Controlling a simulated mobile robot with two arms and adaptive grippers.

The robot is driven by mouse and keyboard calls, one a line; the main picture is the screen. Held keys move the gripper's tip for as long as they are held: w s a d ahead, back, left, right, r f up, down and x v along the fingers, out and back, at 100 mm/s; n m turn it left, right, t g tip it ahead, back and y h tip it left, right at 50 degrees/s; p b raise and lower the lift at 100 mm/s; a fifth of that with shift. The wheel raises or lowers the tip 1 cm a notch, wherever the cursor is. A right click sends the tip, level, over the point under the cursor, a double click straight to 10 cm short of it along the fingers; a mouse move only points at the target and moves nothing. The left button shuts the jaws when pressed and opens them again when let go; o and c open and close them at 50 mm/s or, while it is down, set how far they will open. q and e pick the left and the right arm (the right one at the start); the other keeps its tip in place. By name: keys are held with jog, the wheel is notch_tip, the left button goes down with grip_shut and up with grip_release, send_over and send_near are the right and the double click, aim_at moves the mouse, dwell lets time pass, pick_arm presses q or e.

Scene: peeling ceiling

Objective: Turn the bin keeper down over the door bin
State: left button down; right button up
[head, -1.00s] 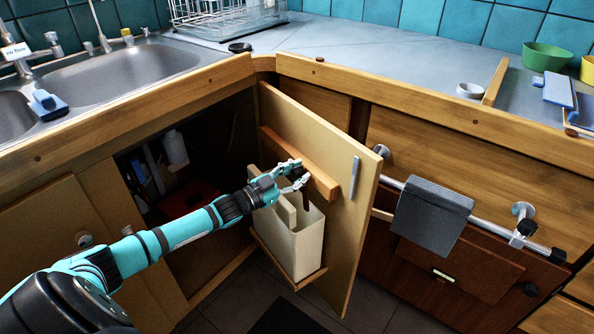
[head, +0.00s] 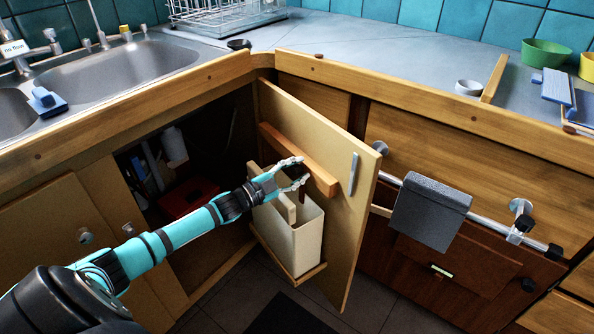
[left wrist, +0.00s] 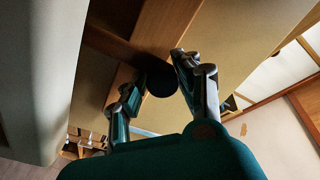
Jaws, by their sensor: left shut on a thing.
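The door bin (head: 292,240) is a cream, open-topped box on a small wooden shelf on the inner face of the open cabinet door (head: 340,225). An orange wooden rail (head: 275,139) crosses the door above it. The bin keeper (head: 302,187) is a small dark brown piece by the rail's right part, above the bin's mouth, partly hidden by my fingers. My left gripper (head: 303,174) is shut on it. In the left wrist view, a dark round part (left wrist: 160,82) sits between the fingertips (left wrist: 162,75). My right gripper is not in view.
The sink (head: 120,75) and worktop (head: 350,45) run above the cabinets. The open cabinet behind my arm holds a red box (head: 188,197) and a white bottle (head: 174,145). A grey towel (head: 430,210) hangs on a rail right of the door.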

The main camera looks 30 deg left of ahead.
pick_arm(q)
jog(key=shift+w+a, duration=0.1)
jog(key=shift+a, duration=0.25)
jog(key=c, duration=1.1)
grip_release()
jog(key=shift+o, duration=0.4)
jog(key=shift+f, duration=0.1)
jog(key=shift+s+a+f, duration=0.1)
jog(key=shift+s, duration=0.3)
jog(key=v, duration=1.1)
